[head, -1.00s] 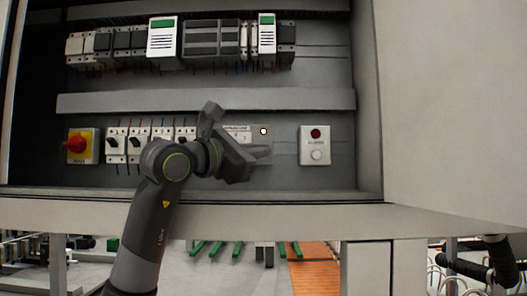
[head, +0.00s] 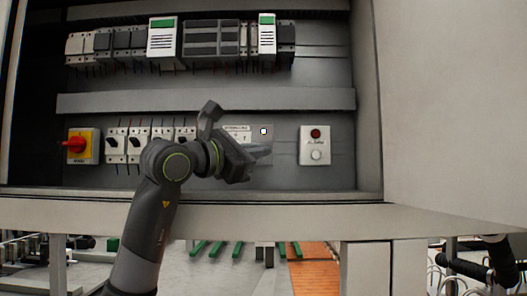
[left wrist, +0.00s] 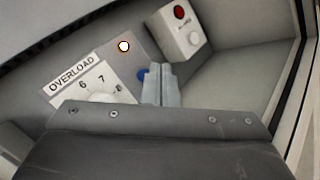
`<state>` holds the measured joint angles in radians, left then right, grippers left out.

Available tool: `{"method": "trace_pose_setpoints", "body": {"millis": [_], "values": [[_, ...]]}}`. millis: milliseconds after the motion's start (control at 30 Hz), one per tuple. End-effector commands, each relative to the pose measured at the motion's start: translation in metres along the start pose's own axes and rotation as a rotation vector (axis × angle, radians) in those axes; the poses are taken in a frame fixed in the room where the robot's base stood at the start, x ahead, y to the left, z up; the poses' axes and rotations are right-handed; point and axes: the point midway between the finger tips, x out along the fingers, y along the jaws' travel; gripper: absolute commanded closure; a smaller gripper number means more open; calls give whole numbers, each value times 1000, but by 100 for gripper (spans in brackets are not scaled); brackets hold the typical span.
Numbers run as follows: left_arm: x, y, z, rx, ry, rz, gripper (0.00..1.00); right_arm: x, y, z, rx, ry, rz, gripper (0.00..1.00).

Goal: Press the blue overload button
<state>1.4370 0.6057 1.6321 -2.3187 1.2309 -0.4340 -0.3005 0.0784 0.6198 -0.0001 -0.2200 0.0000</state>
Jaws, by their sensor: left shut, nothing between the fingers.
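The blue overload button (left wrist: 142,76) shows in the left wrist view as a small blue patch right beside my shut fingertips, partly hidden by them. I cannot tell whether they touch it. In the head view it is hidden behind my left gripper (head: 262,152), which is in front of the overload unit with its jaws shut and empty. The gripper also shows in the left wrist view (left wrist: 162,72). The overload unit's white label (left wrist: 82,82) reads OVERLOAD, with a dial partly covered by my wrist. A lit whitish lamp (left wrist: 124,46) sits above the button. My right gripper is not in view.
A white box with a red lamp and pale button (head: 315,145) is to the right. Several breakers (head: 116,145) and a red-and-yellow rotary switch (head: 82,146) are to the left. A grey duct (head: 205,100) runs above. The cabinet's lower edge (head: 300,214) lies below.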

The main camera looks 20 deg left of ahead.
Motion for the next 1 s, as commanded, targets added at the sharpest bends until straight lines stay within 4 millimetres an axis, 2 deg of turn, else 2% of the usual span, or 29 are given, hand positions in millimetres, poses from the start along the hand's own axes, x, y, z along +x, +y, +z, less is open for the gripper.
{"method": "trace_pose_setpoints", "body": {"millis": [1000], "values": [[9, 6, -6, -1, 0, 0, 100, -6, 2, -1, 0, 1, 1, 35]]}}
